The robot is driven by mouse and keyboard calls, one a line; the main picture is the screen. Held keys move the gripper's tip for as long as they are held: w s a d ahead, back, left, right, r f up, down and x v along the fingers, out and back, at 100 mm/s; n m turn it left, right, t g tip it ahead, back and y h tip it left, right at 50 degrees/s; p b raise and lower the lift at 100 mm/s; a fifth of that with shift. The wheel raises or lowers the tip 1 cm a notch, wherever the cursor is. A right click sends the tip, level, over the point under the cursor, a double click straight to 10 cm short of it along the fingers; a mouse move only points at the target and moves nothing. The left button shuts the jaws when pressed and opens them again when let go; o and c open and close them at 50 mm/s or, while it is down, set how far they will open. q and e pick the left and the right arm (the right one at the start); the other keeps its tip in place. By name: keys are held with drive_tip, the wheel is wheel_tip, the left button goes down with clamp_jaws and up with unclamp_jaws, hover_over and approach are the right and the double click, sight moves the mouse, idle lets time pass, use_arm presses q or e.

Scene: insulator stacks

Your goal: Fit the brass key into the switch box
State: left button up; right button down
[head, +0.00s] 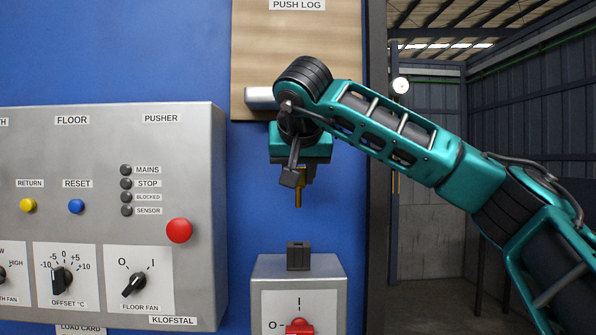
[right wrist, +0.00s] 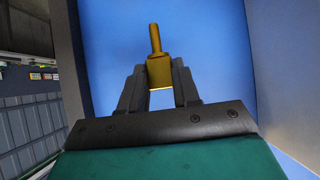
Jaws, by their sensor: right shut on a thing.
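The brass key (head: 298,194) points straight down, held in my right gripper (head: 303,178). In the right wrist view the key (right wrist: 156,66) shows a square block between the two fingers and a thin round shaft beyond them. My right gripper (right wrist: 160,85) is shut on the block. The switch box (head: 258,282) is grey, with a dark square socket (head: 298,256) on top and a red rotary switch (head: 299,327) on its front. The key hangs above the socket, with a clear gap between them. The socket's opening is not visible. My left gripper is not in view.
A grey control panel (head: 209,265) with a red button (head: 179,230), knobs and lamps stands to the left. A wooden board (head: 298,45) labelled PUSH LOG hangs behind my right arm. Blue wall (head: 240,200) lies behind the key. A dark post (head: 376,230) stands to the right.

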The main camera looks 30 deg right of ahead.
sight(298, 202)
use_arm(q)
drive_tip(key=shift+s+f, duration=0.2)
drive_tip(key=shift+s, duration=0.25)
use_arm(e)
drive_tip(key=shift+s+a+r, duration=0.1)
drive_tip(key=shift+s, duration=0.1)
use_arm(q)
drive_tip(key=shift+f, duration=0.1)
use_arm(e)
drive_tip(key=shift+f+b, duration=1.4)
drive_tip(key=shift+f, duration=0.75)
use_arm(q)
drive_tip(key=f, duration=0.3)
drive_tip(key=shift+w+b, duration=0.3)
drive_tip(key=shift+b, duration=0.1)
use_arm(e)
drive_tip(key=shift+f, duration=0.75)
use_arm(q)
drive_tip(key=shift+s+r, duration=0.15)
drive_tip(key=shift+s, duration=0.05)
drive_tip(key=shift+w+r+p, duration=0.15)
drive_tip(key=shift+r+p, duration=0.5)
drive_tip(key=shift+p, duration=0.2)
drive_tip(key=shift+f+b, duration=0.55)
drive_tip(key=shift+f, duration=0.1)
use_arm(e)
drive_tip(key=shift+f, duration=0.8)
